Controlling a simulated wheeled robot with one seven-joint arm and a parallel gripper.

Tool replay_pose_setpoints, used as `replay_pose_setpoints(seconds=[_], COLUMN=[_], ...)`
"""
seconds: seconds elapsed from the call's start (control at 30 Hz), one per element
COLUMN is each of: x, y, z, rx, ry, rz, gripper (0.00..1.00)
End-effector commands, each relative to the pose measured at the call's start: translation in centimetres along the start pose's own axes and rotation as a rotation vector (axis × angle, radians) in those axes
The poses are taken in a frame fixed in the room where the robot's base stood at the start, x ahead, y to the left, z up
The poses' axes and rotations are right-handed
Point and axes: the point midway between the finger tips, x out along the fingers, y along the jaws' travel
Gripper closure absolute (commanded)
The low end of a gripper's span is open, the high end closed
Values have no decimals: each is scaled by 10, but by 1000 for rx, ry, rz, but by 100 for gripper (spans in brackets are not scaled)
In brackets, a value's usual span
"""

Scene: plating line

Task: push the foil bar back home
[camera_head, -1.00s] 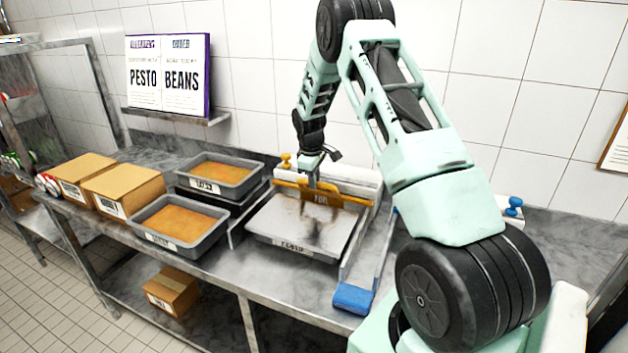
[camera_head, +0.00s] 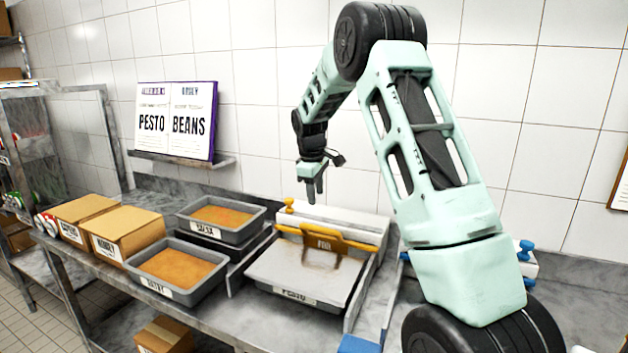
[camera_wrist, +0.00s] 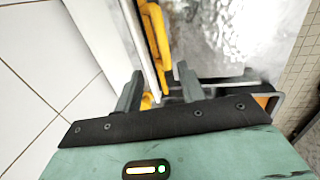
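The foil bar (camera_head: 323,241) is an orange-yellow bar labelled FOIL. It lies across the back of the pan labelled PESTO (camera_head: 293,296), along the front of a white dispenser box (camera_head: 350,222). A shiny sheet (camera_head: 290,265) covers the pan in front of the bar. My gripper (camera_head: 314,193) is open and empty, pointing down, above and behind the bar over the dispenser. In the wrist view the foil bar (camera_wrist: 155,35) and a white edge show beyond the two spread fingers (camera_wrist: 158,85). I cannot tell whether the bar sits fully against the dispenser.
Pans labelled SALSA (camera_head: 205,230) and GRAVY (camera_head: 160,286) and cardboard boxes (camera_head: 122,237) stand left on the metal counter. A sign reading PESTO and BEANS (camera_head: 177,120) stands on a wall shelf. The tiled wall (camera_head: 260,120) is close behind the dispenser.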

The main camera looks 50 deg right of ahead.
Motion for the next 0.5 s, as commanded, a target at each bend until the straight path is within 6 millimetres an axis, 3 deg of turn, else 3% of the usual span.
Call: replay_pose_setpoints(seconds=[0.2, 0.5], x=[-40, -60], y=[0, 0], z=[0, 0], rx=[0, 0], ry=[3, 0], rz=[2, 0], gripper=[60, 60])
